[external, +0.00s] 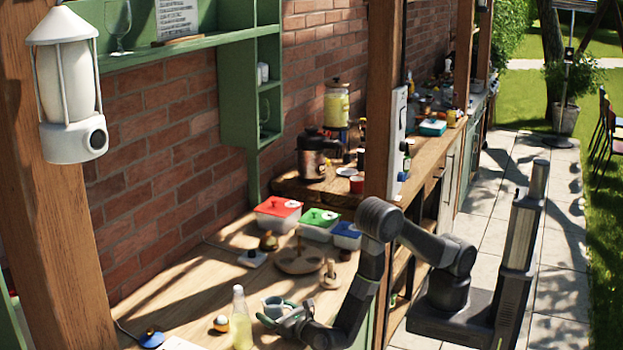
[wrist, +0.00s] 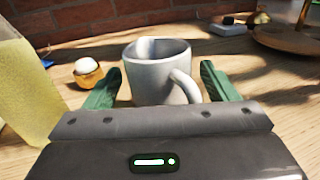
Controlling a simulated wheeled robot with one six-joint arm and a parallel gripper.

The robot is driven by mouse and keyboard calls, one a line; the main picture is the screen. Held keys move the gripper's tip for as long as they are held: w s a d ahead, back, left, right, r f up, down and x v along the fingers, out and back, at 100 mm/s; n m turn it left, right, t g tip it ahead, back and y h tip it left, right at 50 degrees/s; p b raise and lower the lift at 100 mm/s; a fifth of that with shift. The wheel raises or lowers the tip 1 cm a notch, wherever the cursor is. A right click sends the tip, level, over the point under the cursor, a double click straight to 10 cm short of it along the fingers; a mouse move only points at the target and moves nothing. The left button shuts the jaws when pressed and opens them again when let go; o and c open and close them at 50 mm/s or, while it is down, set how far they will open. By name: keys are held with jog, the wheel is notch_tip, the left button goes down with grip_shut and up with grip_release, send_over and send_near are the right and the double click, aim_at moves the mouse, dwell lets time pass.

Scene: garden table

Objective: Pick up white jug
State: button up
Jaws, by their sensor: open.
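The white jug (wrist: 155,75) stands upright on the wooden table, straight ahead in the wrist view. Its handle is toward me and to the right. In the external view the jug (external: 272,306) is small and partly behind my gripper. My gripper (wrist: 160,88) is open, with one green finger on each side of the jug. The fingers look apart from the jug's sides, and the lower part of the jug is hidden by the gripper body. In the external view my gripper (external: 285,314) is low over the table.
A bottle of yellow liquid (wrist: 22,90) stands close on the left. An egg in a wooden cup (wrist: 88,72) is behind my left finger. A round wooden tray (wrist: 290,40) is at the back right. Lidded boxes (external: 320,222) stand farther along the table by the brick wall.

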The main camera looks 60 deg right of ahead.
jog(key=c, duration=1.2)
jog(key=shift+c, duration=0.3)
jog(key=shift+r, duration=0.15)
